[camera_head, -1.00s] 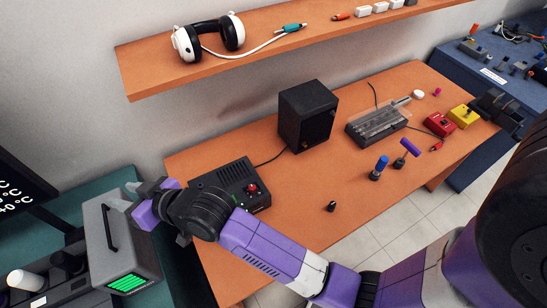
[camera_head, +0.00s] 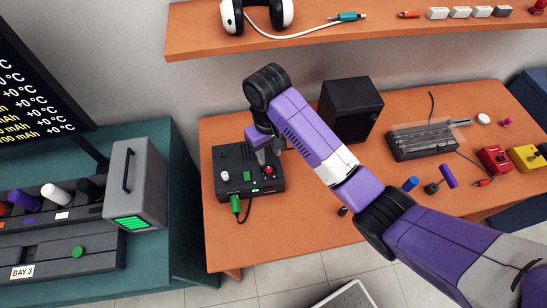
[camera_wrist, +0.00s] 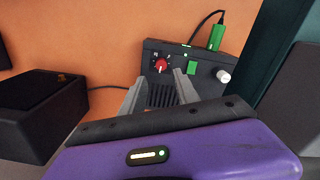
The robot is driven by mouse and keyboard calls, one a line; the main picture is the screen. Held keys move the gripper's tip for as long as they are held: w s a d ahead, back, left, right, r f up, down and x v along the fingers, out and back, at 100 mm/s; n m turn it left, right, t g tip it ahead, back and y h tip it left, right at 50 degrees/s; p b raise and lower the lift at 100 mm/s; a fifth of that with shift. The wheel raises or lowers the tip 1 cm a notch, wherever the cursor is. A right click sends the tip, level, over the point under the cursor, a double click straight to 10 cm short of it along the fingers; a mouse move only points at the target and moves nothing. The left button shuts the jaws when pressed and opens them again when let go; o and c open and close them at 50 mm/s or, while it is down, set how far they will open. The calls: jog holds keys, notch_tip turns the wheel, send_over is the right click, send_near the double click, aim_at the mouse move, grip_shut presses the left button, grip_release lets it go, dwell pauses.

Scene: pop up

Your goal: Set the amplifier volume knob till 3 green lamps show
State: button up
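The amplifier (camera_head: 233,161) is a black box at the left end of the orange table.
A green plug (camera_head: 235,204) with a black cable is in the amplifier's front. A black speaker (camera_head: 350,107) stands behind, to the right. A grey box (camera_head: 134,180) with green bars stands on the teal bench at left. A shelf (camera_head: 200,45) runs above. The table front is mostly clear.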

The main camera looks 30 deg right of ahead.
aim_at(269, 169)
notch_tip(269, 169, down, 6)
jog(key=b, duration=0.4)
notch_tip(269, 169, down, 3)
jog(key=b, duration=0.4)
jog(key=shift+a, duration=0.1)
jog(key=shift+r, duration=0.3)
jog(key=c, duration=0.8)
